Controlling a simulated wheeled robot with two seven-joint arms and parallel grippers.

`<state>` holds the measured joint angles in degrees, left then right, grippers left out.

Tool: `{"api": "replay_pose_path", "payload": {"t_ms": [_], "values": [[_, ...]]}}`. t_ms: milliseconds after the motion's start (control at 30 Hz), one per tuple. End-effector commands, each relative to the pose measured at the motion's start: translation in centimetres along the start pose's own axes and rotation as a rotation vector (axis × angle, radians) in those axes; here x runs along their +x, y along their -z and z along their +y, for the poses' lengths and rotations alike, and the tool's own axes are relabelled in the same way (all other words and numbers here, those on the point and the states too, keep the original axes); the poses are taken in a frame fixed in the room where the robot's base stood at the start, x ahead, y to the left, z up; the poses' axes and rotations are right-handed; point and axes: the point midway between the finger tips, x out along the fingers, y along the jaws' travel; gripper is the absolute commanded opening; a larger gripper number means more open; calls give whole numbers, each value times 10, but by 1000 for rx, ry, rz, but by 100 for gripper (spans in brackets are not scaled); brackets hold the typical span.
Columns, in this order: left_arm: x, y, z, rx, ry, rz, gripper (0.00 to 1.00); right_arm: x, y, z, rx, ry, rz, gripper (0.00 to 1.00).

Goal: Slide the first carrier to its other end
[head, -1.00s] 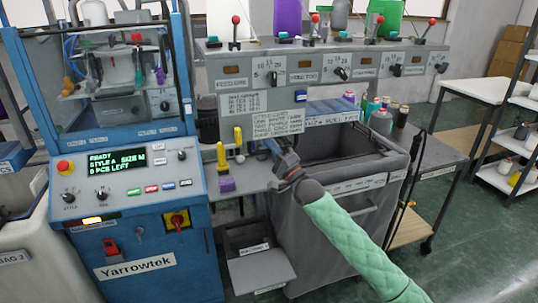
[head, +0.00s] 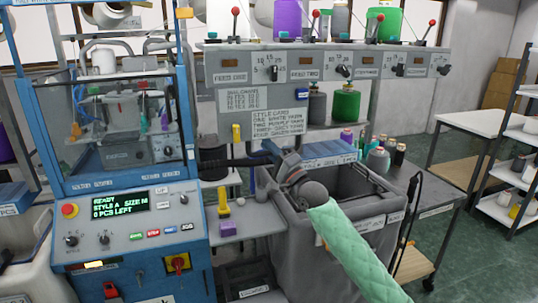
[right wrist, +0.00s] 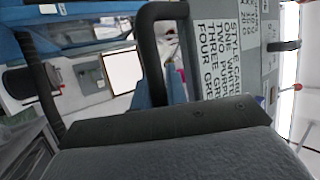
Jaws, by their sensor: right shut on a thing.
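My right gripper (head: 262,160) comes in from the lower right, in front of the bins and beside the knitting machine (head: 125,225). It is shut, seemingly on a slim yellow-handled tool (head: 237,132) that stands upright behind a dark bar; the contact itself is hard to make out. Behind the machine's clear front, small coloured pieces on a rail, one green (head: 143,122) and one purple (head: 163,119), look like yarn carriers. I cannot tell which is first. My gripper is right of the machine, apart from them. The right wrist view shows no carrier clearly. My left gripper is out of view.
Another yellow tool (head: 223,195) with a purple block (head: 227,229) stands on a small grey shelf. A grey bin (head: 325,250) is under my right arm. The blue upright (head: 190,100) and clear front bound the machine. A lever panel (head: 330,62) spans the back.

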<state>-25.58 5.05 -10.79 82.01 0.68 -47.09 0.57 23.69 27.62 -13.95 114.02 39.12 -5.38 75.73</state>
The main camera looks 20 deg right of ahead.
Motion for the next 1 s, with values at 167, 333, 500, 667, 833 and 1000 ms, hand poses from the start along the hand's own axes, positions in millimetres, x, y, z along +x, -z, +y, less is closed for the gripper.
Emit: {"api": "replay_pose_path", "payload": {"t_ms": [167,333,500,667,833,1000], "values": [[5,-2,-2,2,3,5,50,4,3,-8,-2,1,1,0],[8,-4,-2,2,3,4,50,5,3,-10,-3,3,2,0],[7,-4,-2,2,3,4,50,6,4,-11,-3,5,2,0],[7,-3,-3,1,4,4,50,6,4,-11,-3,5,2,28],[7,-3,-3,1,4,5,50,6,3,-10,-2,4,1,36],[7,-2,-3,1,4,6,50,5,2,-9,-2,2,0,36]]}}
